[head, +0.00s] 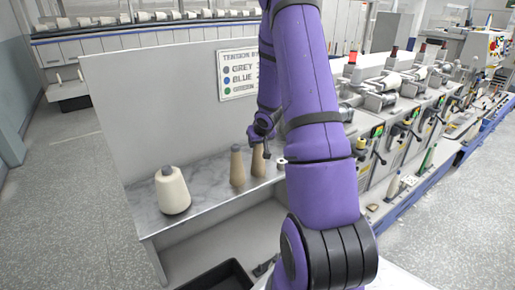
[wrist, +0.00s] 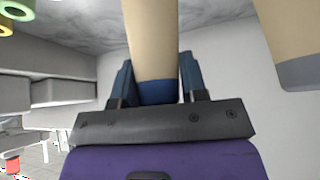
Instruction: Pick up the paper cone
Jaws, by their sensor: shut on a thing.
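Two tan paper cones stand upright side by side on the marbled shelf. My gripper (head: 262,150) is at the top of the right-hand cone (head: 258,166) in the head view and hides part of its tip. The other cone (head: 237,168) stands just to its left. In the wrist view my gripper (wrist: 156,75) is shut on the tan cone (wrist: 152,45), with a finger on each side of its narrow end. That end has a blue band (wrist: 157,93). The other cone (wrist: 297,35), with a grey end, is at the right, apart from my fingers.
A large cream yarn cone (head: 173,190) stands left on the marbled shelf (head: 210,186). A panel with a colour sign (head: 238,74) rises behind. A black bin (head: 222,276) is below. Yellow and green rings (wrist: 18,9) show in the wrist view. Machines line the right.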

